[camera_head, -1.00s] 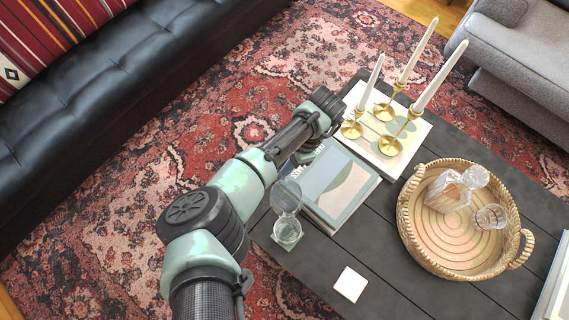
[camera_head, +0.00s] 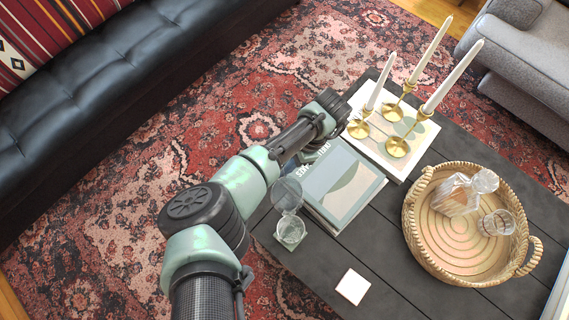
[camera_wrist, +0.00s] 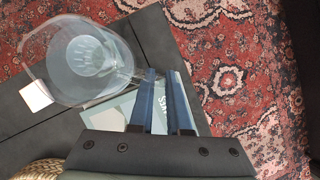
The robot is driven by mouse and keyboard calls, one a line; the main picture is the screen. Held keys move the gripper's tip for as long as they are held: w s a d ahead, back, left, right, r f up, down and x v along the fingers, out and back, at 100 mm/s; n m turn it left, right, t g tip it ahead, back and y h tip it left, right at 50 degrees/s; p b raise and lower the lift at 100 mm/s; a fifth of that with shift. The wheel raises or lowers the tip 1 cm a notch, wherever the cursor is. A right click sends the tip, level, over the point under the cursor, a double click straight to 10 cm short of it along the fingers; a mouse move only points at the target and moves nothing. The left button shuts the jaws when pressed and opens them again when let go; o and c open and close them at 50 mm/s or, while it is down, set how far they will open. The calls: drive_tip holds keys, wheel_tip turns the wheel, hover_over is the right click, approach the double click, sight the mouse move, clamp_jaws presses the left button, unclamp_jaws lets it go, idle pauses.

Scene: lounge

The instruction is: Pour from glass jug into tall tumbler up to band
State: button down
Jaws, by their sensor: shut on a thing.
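The clear glass jug (camera_head: 286,194) is held in the air over the near left end of the dark table. It fills the upper left of the wrist view (camera_wrist: 62,50). My gripper (camera_wrist: 163,74) is shut on its handle side; the exact grip is hard to see through the glass. In the head view my arm hides the gripper. The clear tall tumbler (camera_head: 290,231) stands below the jug on a small coaster. In the wrist view a ribbed glass shape shows through the jug. I cannot make out the liquid level, any stream or the band.
Books (camera_head: 335,183) lie beside the tumbler. Brass candlesticks with white candles (camera_head: 397,146) stand on another book behind. A round wicker tray (camera_head: 412,240) on the right holds a decanter (camera_head: 462,192) and a glass (camera_head: 498,222). A white coaster (camera_head: 352,287) lies in front.

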drive_tip(key=shift+w+f+b, duration=0.1)
drive_tip(key=shift+f+b, duration=1.3)
drive_tip(key=shift+f, duration=0.1)
drive_tip(key=shift+r+t+p, duration=0.3)
drive_tip(key=shift+r+p, duration=0.05)
drive_tip(key=shift+p, duration=0.05)
drive_tip(key=shift+w+r, duration=0.1)
drive_tip(key=shift+r, duration=0.05)
drive_tip(key=shift+w+a+r+t+y+p, duration=0.1)
drive_tip(key=shift+r+t+y+p, duration=0.2)
drive_tip(key=shift+t+p, duration=0.2)
drive_tip(key=shift+r+n+t+p, duration=0.3)
drive_tip(key=shift+r+t+p, duration=0.2)
drive_tip(key=shift+t+p, duration=0.15)
drive_tip(key=shift+w+f+b, duration=0.1)
drive_tip(key=shift+f+b, duration=0.25)
drive_tip(key=shift+r+t+y+p, duration=0.35)
drive_tip(key=shift+r+p, duration=0.15)
drive_tip(key=shift+p, duration=0.3)
idle(0.4)
drive_tip(key=shift+f, duration=0.15)
idle(1.3)
